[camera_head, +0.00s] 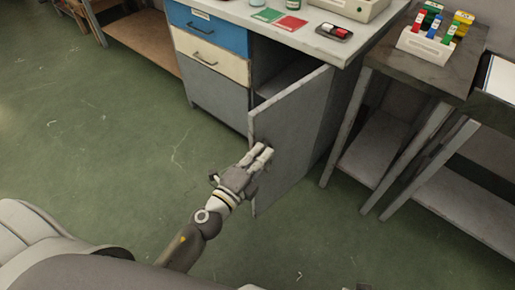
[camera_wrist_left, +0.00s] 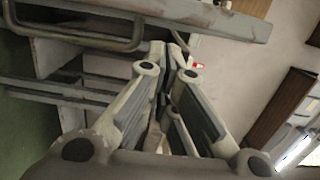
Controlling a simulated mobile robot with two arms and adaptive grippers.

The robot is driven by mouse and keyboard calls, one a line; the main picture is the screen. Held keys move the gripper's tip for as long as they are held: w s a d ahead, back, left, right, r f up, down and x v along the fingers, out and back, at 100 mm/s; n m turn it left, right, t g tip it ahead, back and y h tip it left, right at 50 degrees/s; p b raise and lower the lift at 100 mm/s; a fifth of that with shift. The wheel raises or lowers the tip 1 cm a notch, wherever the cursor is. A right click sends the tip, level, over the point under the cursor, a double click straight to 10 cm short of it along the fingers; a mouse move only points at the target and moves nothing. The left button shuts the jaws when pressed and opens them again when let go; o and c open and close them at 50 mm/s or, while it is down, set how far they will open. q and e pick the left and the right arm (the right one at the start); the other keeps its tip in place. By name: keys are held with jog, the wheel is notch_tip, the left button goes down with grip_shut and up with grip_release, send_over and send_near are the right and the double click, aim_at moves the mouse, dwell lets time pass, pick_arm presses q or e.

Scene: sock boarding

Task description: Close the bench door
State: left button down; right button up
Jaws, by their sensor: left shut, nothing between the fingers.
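The grey bench door (camera_head: 292,125) stands open, swung out from the right part of the bench (camera_head: 215,98). Its free edge points toward me, and a dark compartment (camera_head: 285,78) shows behind it. My left gripper (camera_head: 264,152) is shut and empty, in front of the door's face near the free edge, about mid-height. I cannot tell whether it touches the door. In the left wrist view the fingers of the left gripper (camera_wrist_left: 170,58) come together with nothing between them. My right gripper is not in view.
A blue drawer (camera_head: 208,33) and a cream drawer (camera_head: 210,59) sit left of the compartment. Small items, including a red card (camera_head: 291,23), lie on the bench top. A dark side table (camera_head: 420,78) stands close at right. Green floor (camera_head: 110,130) is clear at left.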

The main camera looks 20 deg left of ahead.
pick_arm(q)
jog(key=shift+w+a, duration=0.3)
jog(key=shift+a, duration=0.3)
jog(key=shift+a, duration=0.1)
